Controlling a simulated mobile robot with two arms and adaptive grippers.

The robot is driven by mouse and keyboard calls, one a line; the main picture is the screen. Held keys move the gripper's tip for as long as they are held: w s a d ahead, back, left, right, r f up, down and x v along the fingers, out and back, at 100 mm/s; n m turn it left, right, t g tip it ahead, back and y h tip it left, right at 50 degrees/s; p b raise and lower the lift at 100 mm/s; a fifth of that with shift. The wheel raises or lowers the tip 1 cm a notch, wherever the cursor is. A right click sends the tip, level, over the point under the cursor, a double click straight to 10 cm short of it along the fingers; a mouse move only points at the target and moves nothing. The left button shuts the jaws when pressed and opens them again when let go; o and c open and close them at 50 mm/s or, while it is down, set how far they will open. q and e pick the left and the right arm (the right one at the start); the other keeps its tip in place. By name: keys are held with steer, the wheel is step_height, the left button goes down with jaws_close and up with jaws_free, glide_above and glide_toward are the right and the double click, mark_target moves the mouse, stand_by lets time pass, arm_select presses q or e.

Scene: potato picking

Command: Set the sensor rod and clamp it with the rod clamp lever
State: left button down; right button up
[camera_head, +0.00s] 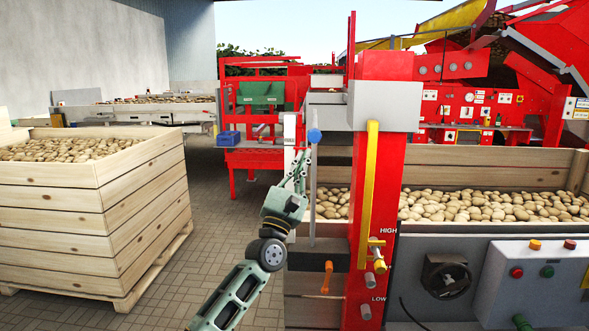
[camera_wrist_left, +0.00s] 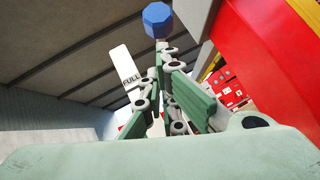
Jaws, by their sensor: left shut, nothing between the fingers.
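The sensor rod (camera_head: 312,190) is a thin grey upright rod with a blue knob (camera_head: 314,136) at its top. It stands left of the red post. The knob also shows beyond my fingertips in the left wrist view (camera_wrist_left: 157,20). An orange lever (camera_head: 327,277), which looks like the rod clamp lever, stands upright at the dark block low on the post's left. My left gripper (camera_head: 304,158) is shut and empty, pointing up beside the rod just below the knob. In the left wrist view its fingers (camera_wrist_left: 160,62) are together; whether they touch the rod cannot be told.
The red post (camera_head: 391,190) carries a yellow handle (camera_head: 369,180) and HIGH and LOW marks. A white plate marked FULL (camera_wrist_left: 127,70) is by the fingers. A wooden potato crate (camera_head: 90,215) stands left. A control box (camera_head: 535,285) is at right. The paved floor between is clear.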

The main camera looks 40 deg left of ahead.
arm_select(q)
steer(key=shift+w+d+r, duration=0.1)
steer(key=shift+d+r, duration=0.2)
steer(key=shift+r, duration=0.2)
steer(key=shift+a, duration=0.1)
steer(key=shift+w+r, duration=0.1)
steer(key=shift+r, duration=0.55)
